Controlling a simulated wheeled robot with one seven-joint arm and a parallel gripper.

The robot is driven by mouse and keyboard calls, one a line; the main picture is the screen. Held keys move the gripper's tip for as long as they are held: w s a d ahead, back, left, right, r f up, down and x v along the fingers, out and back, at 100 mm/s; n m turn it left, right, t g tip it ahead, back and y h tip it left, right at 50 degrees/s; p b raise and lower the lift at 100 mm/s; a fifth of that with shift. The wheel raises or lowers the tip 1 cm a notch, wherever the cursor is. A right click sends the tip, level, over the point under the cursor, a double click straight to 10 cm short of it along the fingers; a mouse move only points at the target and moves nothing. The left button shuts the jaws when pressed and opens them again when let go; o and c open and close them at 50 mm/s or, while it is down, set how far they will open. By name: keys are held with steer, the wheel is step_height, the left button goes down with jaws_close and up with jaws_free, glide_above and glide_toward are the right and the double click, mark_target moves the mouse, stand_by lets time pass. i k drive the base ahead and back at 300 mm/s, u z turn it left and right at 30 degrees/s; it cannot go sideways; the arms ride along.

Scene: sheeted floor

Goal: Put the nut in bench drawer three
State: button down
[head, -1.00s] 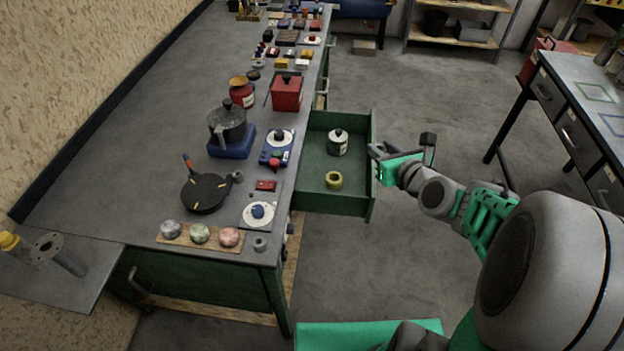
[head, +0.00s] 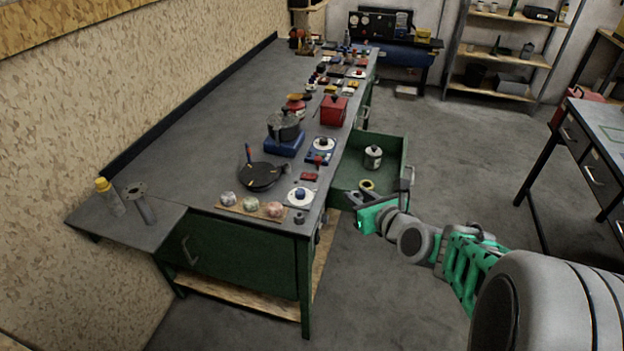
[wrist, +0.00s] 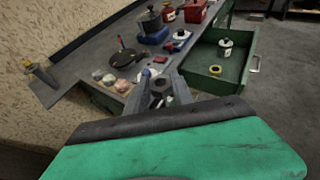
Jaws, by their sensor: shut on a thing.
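My gripper (head: 347,197) is off the bench's right side, in front of the open drawer, its fingers pointing toward the bench. In the wrist view it (wrist: 161,82) is shut on a small dark grey piece, which looks like the nut (wrist: 160,88); the fingers partly hide it. The open green drawer (head: 404,154) sticks out from the bench's right side. It holds a lidded pale pot (head: 373,157) and a yellow ring (head: 367,185), with bare floor around them. No drawer number is readable.
The grey bench (head: 215,120) carries a black pan (head: 262,175), a pot on a blue base (head: 284,126), a red box (head: 334,110) and a small grey round piece (head: 299,217) at its near corner. A second bench (head: 590,130) stands right. Floor between is clear.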

mark_target(361, 177)
steer(key=u, duration=0.65)
steer(key=i, duration=1)
